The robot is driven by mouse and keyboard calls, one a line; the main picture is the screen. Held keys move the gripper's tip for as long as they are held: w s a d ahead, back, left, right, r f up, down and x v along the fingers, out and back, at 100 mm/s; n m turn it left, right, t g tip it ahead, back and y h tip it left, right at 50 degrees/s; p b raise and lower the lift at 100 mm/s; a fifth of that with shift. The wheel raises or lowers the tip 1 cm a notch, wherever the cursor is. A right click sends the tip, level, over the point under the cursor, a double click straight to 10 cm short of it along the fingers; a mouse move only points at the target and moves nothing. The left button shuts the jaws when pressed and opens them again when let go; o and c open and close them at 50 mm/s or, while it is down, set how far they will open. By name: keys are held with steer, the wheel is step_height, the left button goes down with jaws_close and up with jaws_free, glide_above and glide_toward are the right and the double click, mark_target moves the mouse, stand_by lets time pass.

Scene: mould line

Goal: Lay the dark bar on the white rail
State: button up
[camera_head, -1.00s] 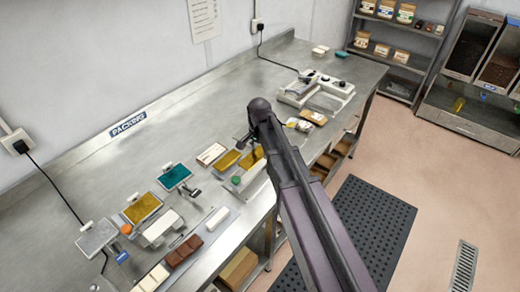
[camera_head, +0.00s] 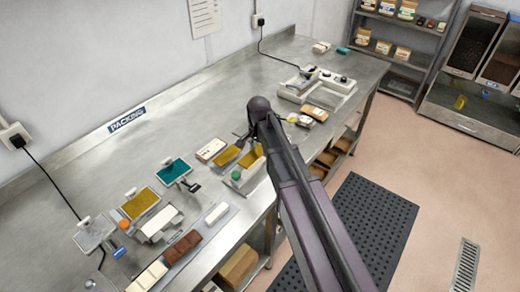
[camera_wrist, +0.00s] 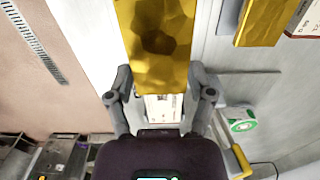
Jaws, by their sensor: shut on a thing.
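My gripper (camera_wrist: 162,95) is shut on a gold, rumpled bar (camera_wrist: 155,40), which extends up from between the fingers in the wrist view. In the head view the held gold bar (camera_head: 251,157) shows beside the arm's end, above the bench. The dark brown bar (camera_head: 183,247) lies near the bench's front edge, well away from my gripper, between a cream bar (camera_head: 148,277) and a small white bar (camera_head: 216,213). A white raised piece (camera_head: 162,222) stands behind the dark bar; I cannot tell whether it is the white rail.
A second gold piece (camera_head: 226,156), a labelled box (camera_head: 212,149) and a white block with a green disc (camera_head: 236,175) are close to my gripper. Teal (camera_head: 174,171) and gold (camera_head: 140,203) trays stand left. A black mat (camera_head: 365,235) lies on the floor.

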steer(key=shift+f+b, duration=1.7)
steer(key=shift+f, duration=0.3)
steer(key=shift+f+b, duration=0.25)
steer(key=shift+b, duration=0.05)
stand_by(0.7)
steer(key=o, duration=1.2)
steer(key=shift+o, duration=0.2)
steer(key=shift+w+r, duration=0.1)
steer(key=shift+r, duration=0.05)
